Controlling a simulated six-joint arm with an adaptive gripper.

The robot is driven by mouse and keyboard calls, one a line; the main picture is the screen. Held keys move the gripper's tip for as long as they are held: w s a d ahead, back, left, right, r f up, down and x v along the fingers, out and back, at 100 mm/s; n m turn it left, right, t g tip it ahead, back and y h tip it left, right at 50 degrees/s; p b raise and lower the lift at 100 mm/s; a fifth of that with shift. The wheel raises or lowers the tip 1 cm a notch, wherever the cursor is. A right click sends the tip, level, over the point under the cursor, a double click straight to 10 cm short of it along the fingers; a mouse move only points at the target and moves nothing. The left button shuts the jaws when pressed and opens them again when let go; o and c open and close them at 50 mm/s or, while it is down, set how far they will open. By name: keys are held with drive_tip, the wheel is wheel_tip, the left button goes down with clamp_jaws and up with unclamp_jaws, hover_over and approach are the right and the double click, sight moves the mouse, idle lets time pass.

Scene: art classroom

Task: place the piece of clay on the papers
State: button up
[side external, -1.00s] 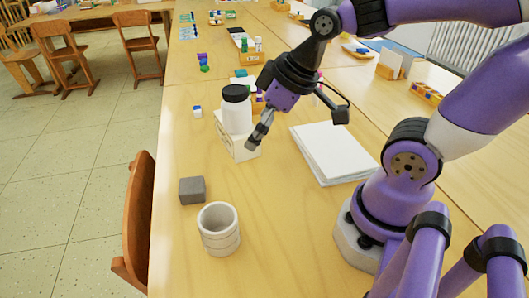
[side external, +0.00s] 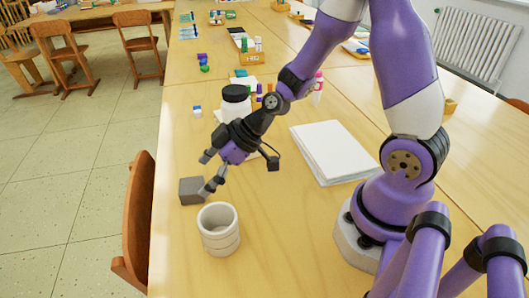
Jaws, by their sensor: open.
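The piece of clay (side external: 189,191) is a small dark grey block on the table near its left edge, just behind the cup. The papers (side external: 333,152) are a white stack lying flat on the table to the right of my gripper, with nothing on top. My gripper (side external: 206,175) is open and tilted down toward the clay. Its fingers are spread, one behind and one at the right of the block in this view. The near finger overlaps the block's right edge in the picture; I cannot tell whether it touches.
A ribbed grey-white cup (side external: 219,230) stands close in front of my gripper. A white jar with a black lid (side external: 236,100) stands behind it on a pale box, now mostly hidden. A wooden chair (side external: 142,225) is at the table's left edge.

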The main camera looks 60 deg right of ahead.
sight(191, 184)
drive_tip(key=x, duration=0.4)
drive_tip(key=shift+w+f, duration=0.25)
drive_tip(key=shift+w, duration=0.2)
drive_tip(key=c, duration=1.5)
